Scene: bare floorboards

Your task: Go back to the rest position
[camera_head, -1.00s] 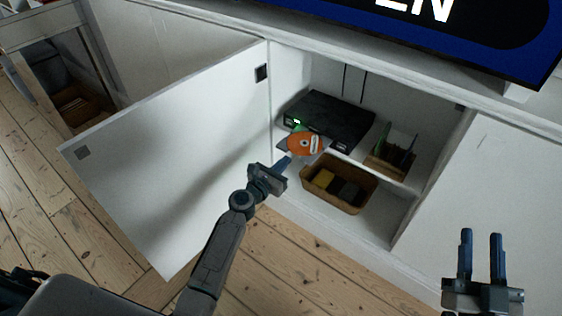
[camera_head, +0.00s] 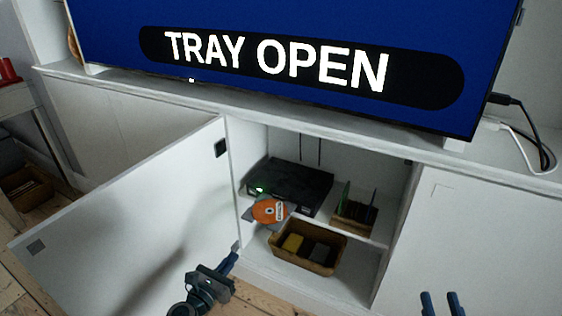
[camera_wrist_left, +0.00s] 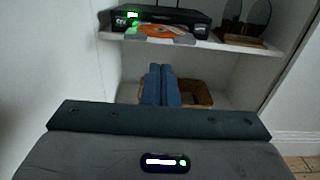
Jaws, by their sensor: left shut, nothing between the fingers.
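My left gripper (camera_head: 235,255) is in front of the open cabinet, at the lower middle of the head view. Its fingers are together with nothing between them. In the left wrist view the closed blue fingers (camera_wrist_left: 160,85) point into the cabinet, below the player's shelf. My right gripper (camera_head: 441,302) shows only its fingertips at the bottom right edge of the head view; they stand apart and are empty. An orange disc (camera_head: 266,211) lies on the extended tray of the black player (camera_head: 296,186); it also shows in the left wrist view (camera_wrist_left: 160,30).
The white cabinet door (camera_head: 130,225) stands open left of my left gripper. A wicker basket (camera_head: 329,266) with dark and yellow items sits on the lower level. A disc rack (camera_head: 354,213) stands right of the player. The television (camera_head: 300,30) above reads "TRAY OPEN".

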